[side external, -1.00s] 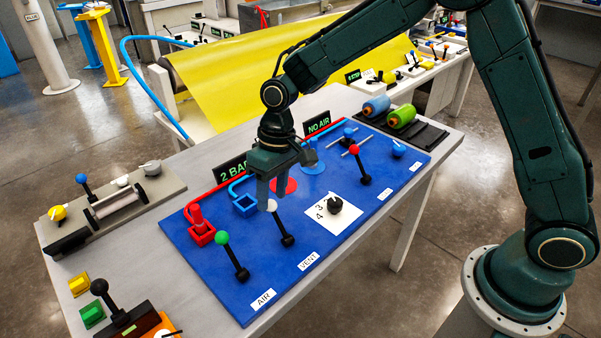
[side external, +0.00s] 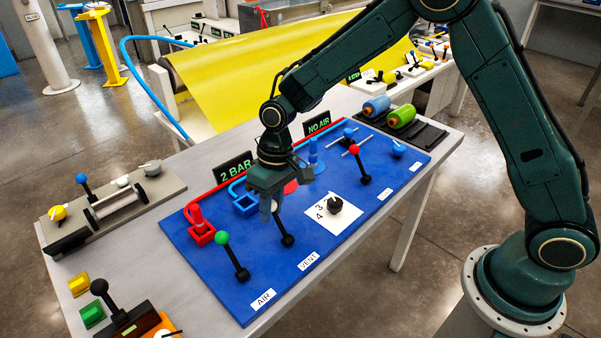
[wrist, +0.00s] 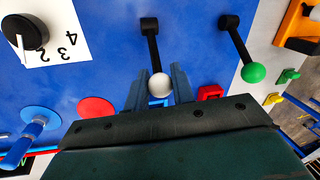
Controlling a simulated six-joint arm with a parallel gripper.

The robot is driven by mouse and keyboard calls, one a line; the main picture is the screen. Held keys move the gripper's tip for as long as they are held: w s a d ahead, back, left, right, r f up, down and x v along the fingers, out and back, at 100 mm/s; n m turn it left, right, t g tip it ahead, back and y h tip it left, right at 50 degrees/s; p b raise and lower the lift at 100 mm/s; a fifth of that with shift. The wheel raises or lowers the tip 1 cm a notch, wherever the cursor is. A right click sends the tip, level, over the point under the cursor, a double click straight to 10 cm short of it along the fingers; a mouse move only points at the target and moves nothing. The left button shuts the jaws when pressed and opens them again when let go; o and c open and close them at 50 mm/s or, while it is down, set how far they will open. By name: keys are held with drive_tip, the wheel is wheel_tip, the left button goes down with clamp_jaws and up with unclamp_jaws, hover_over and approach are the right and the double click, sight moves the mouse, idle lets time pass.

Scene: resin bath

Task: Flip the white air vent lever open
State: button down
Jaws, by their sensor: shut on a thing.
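The white-knobbed vent lever (side external: 286,238) stands on the blue board, near the VENT label (side external: 308,261). Its black stem leans toward the back of the board. In the wrist view its white knob (wrist: 159,84) sits between my two finger tips. My gripper (side external: 271,205) points down and is shut on the white knob, which its fingers partly hide in the side view.
The green-knobbed lever (side external: 232,256) by the AIR label stands close to the left. A numbered dial (side external: 335,206) on a white card lies to the right, with a red-knobbed lever (side external: 360,165) beyond. A red square socket (side external: 202,235) and blue square socket (side external: 246,205) stand behind.

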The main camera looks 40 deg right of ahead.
drive_tip(key=shift+s+r, duration=0.15)
drive_tip(key=shift+s+r+t, duration=0.25)
drive_tip(key=shift+s+t, duration=0.3)
drive_tip(key=shift+t, duration=0.25)
drive_tip(key=shift+s+r+t, duration=0.25)
drive_tip(key=shift+s+t, duration=0.3)
drive_tip(key=shift+t, duration=0.25)
drive_tip(key=shift+s, duration=1.75)
drive_tip(key=shift+s+f, duration=0.35)
drive_tip(key=shift+s, duration=0.55)
drive_tip(key=shift+s+f, duration=0.3)
drive_tip(key=shift+s, duration=0.6)
drive_tip(key=shift+s+f+n+t, duration=0.2)
drive_tip(key=shift+s+n+t, duration=0.1)
drive_tip(key=shift+t, duration=0.1)
drive_tip(key=c, duration=1.2)
unclamp_jaws()
drive_tip(key=shift+w+t, duration=0.1)
drive_tip(key=shift+t, duration=0.2)
drive_tip(key=shift+c, duration=0.2)
